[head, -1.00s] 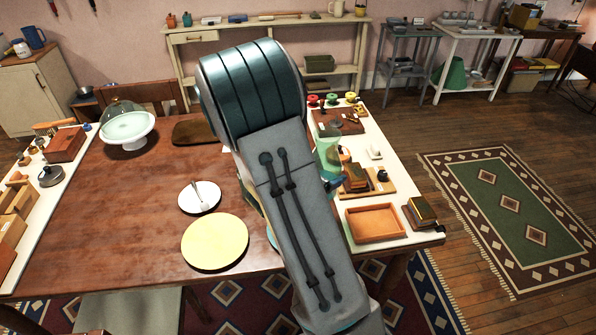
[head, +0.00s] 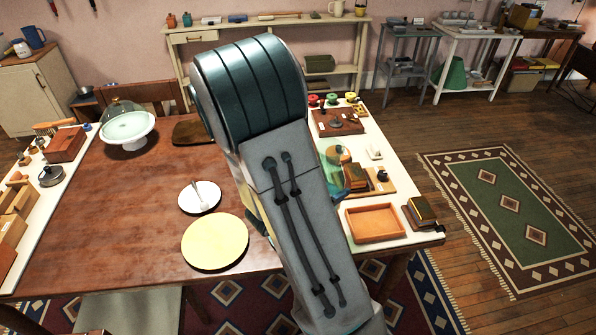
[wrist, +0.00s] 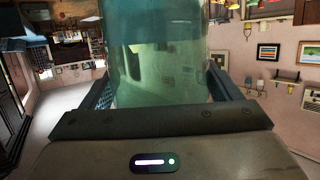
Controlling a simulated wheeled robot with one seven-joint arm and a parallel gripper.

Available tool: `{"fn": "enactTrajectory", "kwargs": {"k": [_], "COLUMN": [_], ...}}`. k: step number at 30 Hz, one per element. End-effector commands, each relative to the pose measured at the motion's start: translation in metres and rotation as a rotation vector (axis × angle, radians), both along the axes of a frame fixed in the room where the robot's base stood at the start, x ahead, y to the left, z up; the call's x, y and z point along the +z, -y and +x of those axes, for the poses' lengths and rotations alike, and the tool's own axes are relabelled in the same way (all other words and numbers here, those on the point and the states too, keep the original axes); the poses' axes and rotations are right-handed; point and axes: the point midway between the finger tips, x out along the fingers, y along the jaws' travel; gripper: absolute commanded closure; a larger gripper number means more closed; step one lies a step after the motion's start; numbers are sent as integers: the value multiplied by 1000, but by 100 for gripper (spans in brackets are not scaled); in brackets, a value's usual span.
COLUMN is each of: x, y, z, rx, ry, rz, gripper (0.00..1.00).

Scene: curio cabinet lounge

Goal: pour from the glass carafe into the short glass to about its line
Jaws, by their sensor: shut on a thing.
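The glass carafe (wrist: 158,75) fills the middle of the wrist view, see-through and green-tinted, with a darker blue-green band at the top of the picture. My gripper (wrist: 162,84) is shut on it, with a finger on each side. In the head view a small pale green part of the carafe (head: 334,154) shows past the right edge of my arm, over the white side counter. My arm hides the gripper and most of the carafe there. I cannot make out the short glass or its line in either view, nor any stream of liquid.
On the brown table (head: 130,215) are a yellow plate (head: 215,242), a white plate (head: 199,197) and a domed cake stand (head: 127,128).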

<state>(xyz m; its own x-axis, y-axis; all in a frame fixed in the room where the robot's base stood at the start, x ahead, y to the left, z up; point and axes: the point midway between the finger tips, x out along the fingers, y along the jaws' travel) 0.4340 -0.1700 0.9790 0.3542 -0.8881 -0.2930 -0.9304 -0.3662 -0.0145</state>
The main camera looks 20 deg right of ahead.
Motion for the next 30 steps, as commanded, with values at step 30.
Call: {"fn": "enactTrajectory", "kwargs": {"k": [30], "x": [2], "y": [-7], "z": [-16], "rx": [-1], "ry": [0], "rz": [-3], "gripper": [67]}}
